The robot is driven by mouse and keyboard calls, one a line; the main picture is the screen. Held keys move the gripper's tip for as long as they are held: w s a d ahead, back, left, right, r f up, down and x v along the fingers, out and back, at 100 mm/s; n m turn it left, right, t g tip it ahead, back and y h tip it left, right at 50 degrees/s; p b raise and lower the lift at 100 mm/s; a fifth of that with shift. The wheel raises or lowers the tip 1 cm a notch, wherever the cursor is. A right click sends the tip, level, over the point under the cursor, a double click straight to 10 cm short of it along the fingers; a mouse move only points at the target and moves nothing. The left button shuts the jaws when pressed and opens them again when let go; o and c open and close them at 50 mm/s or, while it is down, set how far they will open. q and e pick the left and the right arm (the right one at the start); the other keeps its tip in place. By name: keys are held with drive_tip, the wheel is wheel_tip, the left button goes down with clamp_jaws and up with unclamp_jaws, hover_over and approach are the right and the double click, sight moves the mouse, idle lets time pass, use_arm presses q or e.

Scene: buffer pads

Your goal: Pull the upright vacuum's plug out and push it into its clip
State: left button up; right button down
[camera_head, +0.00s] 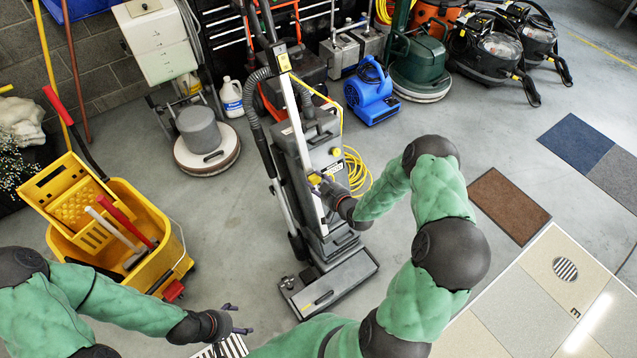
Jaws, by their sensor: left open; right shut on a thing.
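The upright vacuum (288,158) stands in the middle of the camera_head view, grey and black with a silver tube and a dark hose. Its wide floor head (328,283) rests on the floor. My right gripper (322,184) is at the front of the vacuum's body, shut on a small yellow piece that looks like the plug (315,178). The fingers hide most of it, and I cannot tell whether it touches the body. I cannot make out the clip. My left gripper (238,319) is open and empty, low in front of the vacuum, to the left of its floor head.
A yellow cord (357,170) lies coiled behind the vacuum. A yellow mop bucket (160,225) stands left, a floor polisher (205,150) behind left, and a blue blower (371,92) behind right. Mats (509,205) lie at right. Floor between bucket and vacuum is clear.

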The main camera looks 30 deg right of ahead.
drive_tip(key=c, duration=0.7)
unclamp_jaws()
drive_tip(key=shift+o, duration=0.2)
drive_tip(key=shift+s, duration=0.1)
drive_tip(key=v, duration=1.1)
drive_tip(key=shift+s+r, duration=0.2)
drive_tip(key=shift+s, duration=0.15)
drive_tip(key=shift+d, duration=0.1)
